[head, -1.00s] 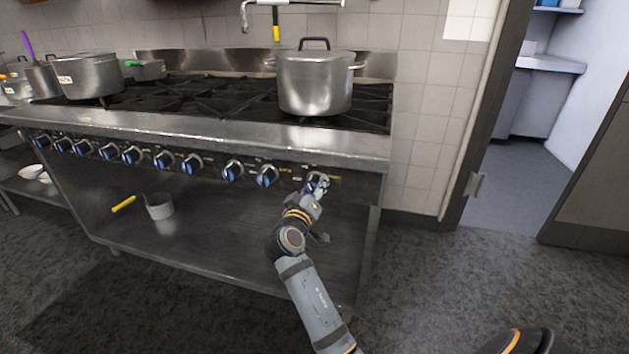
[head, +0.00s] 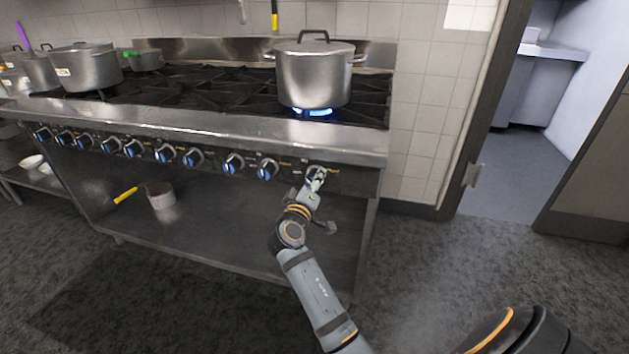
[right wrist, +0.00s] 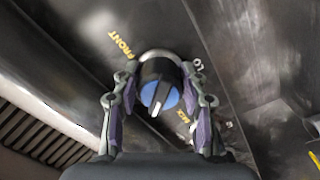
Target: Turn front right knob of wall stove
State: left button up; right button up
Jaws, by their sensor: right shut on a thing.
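The front right knob (right wrist: 158,86) of the wall stove (head: 230,118) is black and blue with a pale pointer, and shows in the right wrist view beside the yellow word FRONT. My right gripper (right wrist: 160,100) has its fingers on either side of the knob and is shut on it. In the head view my right gripper (head: 315,177) covers most of this knob at the right end of the knob row. A blue flame (head: 314,112) burns under the large lidded pot (head: 313,78) on the front right burner. My left gripper is not in view.
Several other blue-faced knobs line the panel, the nearest (head: 268,169) just left of my gripper. Below is an open shelf with a small pan (head: 160,196). More pots (head: 85,70) stand on the left burners. Floor (head: 420,265) to the right is clear.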

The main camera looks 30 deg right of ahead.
jog(key=o, duration=1.2)
jog(key=shift+a, duration=0.1)
jog(key=shift+c, duration=0.2)
